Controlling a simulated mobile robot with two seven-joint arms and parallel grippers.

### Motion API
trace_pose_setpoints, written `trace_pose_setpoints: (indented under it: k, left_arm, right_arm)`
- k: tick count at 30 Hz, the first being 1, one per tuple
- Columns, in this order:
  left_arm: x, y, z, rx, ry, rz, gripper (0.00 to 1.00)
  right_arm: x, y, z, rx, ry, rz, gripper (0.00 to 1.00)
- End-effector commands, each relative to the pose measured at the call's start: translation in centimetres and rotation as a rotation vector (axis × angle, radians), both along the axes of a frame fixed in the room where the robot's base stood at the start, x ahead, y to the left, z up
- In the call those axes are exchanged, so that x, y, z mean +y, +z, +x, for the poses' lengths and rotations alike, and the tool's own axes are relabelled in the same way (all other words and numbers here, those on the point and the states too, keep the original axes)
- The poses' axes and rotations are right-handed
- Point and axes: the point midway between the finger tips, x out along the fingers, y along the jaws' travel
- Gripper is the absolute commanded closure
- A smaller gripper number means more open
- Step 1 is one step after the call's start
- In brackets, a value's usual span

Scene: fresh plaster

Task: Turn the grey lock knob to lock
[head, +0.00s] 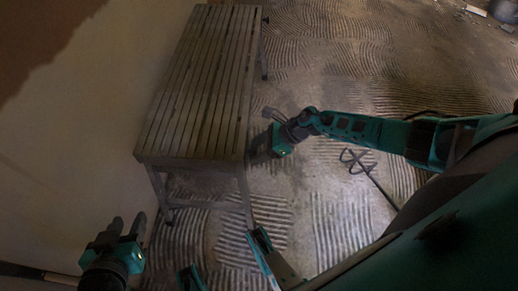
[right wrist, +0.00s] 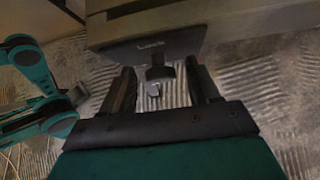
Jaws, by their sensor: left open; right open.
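My right gripper (right wrist: 160,70) is open, with one finger on each side of the knob and visible gaps between. In the head view my right gripper (head: 263,132) is at the right side of the slatted bench (head: 200,85); I cannot make out the knob there. My left gripper (head: 128,222) is open and empty, low at the left, in front of the bench and near the wall.
The pale wall (head: 90,110) runs along the bench's left side. The ridged floor (head: 340,50) is mostly clear to the right of the bench. A dark thin wire-like item (head: 357,160) lies on the floor below my right arm. Small debris (head: 476,10) lies far right.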

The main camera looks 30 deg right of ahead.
Motion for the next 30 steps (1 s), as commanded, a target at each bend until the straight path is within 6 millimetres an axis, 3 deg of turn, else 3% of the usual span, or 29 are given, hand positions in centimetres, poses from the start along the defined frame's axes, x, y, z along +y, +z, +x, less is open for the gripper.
trace_pose_setpoints:
  k: [4, 21, 30]
  left_arm:
    - [0.0, 0.0, 0.0, 0.002, 0.0, 0.001, 0.57]
    - [0.1, -0.4, -0.3, 0.009, -0.004, 0.008, 0.57]
    - [0.1, -1.2, -0.4, 0.014, -0.005, 0.008, 0.57]
  right_arm:
    - [0.0, 0.0, 0.0, 0.0, 0.0, 0.0, 0.4]
    - [0.0, 0.0, 0.0, 0.001, -0.001, 0.0, 0.94]
    - [-0.1, -0.2, 0.1, 0.031, 0.001, 0.018, 0.95]
